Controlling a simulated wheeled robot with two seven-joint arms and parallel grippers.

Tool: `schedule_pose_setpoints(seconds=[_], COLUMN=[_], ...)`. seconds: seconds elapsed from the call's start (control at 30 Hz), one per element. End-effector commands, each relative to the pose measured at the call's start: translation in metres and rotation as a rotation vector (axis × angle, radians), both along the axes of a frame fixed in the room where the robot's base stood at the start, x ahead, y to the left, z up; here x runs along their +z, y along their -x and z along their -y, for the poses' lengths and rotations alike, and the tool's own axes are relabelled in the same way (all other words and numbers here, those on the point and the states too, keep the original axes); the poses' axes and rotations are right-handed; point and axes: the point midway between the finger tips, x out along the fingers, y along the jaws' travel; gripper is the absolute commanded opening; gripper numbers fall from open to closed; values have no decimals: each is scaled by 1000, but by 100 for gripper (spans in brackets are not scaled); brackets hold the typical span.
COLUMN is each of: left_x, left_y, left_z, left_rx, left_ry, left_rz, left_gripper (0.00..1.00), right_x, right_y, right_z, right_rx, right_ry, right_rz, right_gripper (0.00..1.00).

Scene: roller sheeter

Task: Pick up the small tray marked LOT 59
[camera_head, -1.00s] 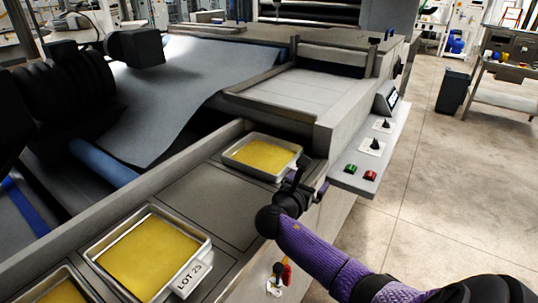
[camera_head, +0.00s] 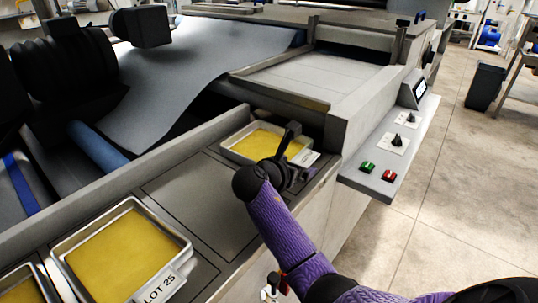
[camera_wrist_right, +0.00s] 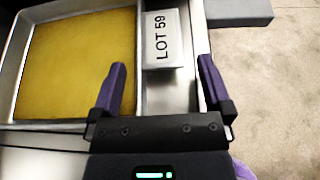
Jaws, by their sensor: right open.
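The small tray marked LOT 59 (camera_head: 239,158) is a shallow metal tray with a yellow filling, lying at the far end of the machine's side shelf. Its white label (camera_wrist_right: 162,38) reads LOT 59 in the right wrist view. My right gripper (camera_head: 292,150) is over the tray's label side in the head view. In the right wrist view my right gripper (camera_wrist_right: 162,70) is open and empty, its two purple fingers on either side of the label. I cannot tell how far the fingertips are above the rim. My left gripper does not show.
A similar yellow-filled tray marked LOT 25 (camera_head: 62,275) lies nearer on the shelf, with part of another tray (camera_head: 48,283) beside it. A bare shelf panel (camera_head: 195,195) separates LOT 25 from LOT 59. A control ledge with green and red buttons (camera_head: 378,170) juts out to the right.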

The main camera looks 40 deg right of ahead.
Motion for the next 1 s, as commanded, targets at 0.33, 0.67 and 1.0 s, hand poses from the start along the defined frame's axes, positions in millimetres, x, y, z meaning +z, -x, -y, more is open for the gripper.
schedule_pose_setpoints(seconds=[0.33, 0.67, 1.0], left_x=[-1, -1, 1], left_y=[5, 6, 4], left_z=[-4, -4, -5], left_rx=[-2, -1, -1], left_ry=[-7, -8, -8], left_rz=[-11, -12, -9], left_gripper=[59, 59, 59], right_x=[-1, -1, 2], right_y=[-1, -1, -1], right_z=[4, 3, 3], right_rx=[1, 1, 1], right_ry=[0, 0, 0], right_rz=[1, 0, 4], right_gripper=[79, 9, 0])
